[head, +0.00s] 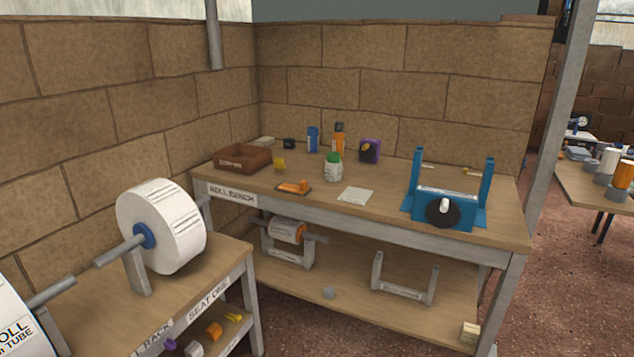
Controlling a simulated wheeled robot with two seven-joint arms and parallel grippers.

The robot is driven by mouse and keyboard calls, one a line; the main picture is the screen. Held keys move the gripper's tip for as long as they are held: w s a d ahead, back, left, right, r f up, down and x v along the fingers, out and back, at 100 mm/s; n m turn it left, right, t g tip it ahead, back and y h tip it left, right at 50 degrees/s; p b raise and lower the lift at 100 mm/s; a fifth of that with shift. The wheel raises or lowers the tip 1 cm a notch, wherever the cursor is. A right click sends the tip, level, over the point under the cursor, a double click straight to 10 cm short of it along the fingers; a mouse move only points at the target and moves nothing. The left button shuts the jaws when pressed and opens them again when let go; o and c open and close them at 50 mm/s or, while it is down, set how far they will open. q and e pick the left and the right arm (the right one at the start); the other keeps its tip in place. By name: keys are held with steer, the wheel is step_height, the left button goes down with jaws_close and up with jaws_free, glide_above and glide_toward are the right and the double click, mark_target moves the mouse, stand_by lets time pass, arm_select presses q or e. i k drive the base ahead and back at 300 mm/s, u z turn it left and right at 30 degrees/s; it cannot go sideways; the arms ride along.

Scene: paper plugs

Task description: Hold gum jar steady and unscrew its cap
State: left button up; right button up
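The gum jar appears to be the small white jar (333,171) with a green cap (335,156). It stands upright near the middle of the bench top (390,205), and the cap sits on it. The label on the jar is too small to read. Neither of my grippers shows in the head view, so nothing is seen touching the jar.
A brown box (242,157) stands left of the jar, and an orange tool (293,187) lies in front of it. Blue and orange bottles (338,138) and a purple box (370,150) stand behind. A blue stand (447,208) is at right. A white roll (162,226) is on the near-left rack.

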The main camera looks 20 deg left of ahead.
mark_target(333, 172)
steer(key=u, duration=0.75)
steer(key=i, duration=0.55)
steer(key=u, duration=0.8)
steer(key=i, duration=0.95)
steer(key=z, duration=0.3)
